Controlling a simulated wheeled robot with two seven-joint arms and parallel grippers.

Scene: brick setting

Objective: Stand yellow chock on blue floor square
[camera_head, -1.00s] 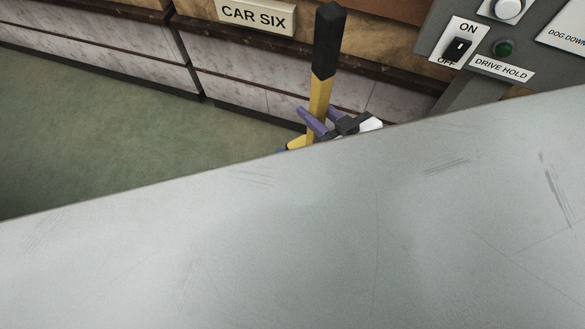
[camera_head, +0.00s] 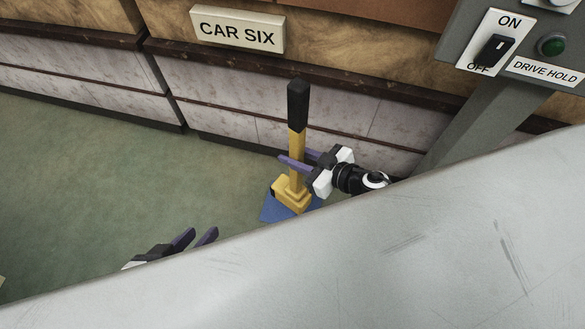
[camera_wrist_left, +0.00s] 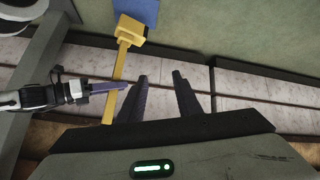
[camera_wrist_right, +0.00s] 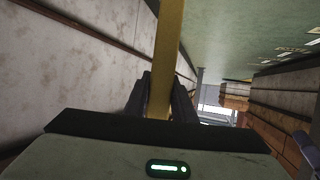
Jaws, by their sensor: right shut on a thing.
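The yellow chock (camera_head: 290,195) has a wedge-like base and a tall yellow handle with a black grip, and it is upright. Its base is over the blue floor square (camera_head: 273,209), part of which shows around it; I cannot tell whether it touches. In the left wrist view the chock (camera_wrist_left: 129,31) and blue square (camera_wrist_left: 138,11) appear near the top. My right gripper (camera_head: 296,161) is shut on the chock's handle, which also shows between its fingers in the right wrist view (camera_wrist_right: 167,70). My left gripper (camera_head: 198,238) is open and empty, left of the chock.
A large pale metal panel (camera_head: 400,260) fills the foreground and hides much of my arms. A low panelled wall (camera_head: 230,125) with a CAR SIX sign (camera_head: 237,30) runs behind the chock. A grey control post (camera_head: 460,110) stands right. Green floor (camera_head: 90,190) is open at left.

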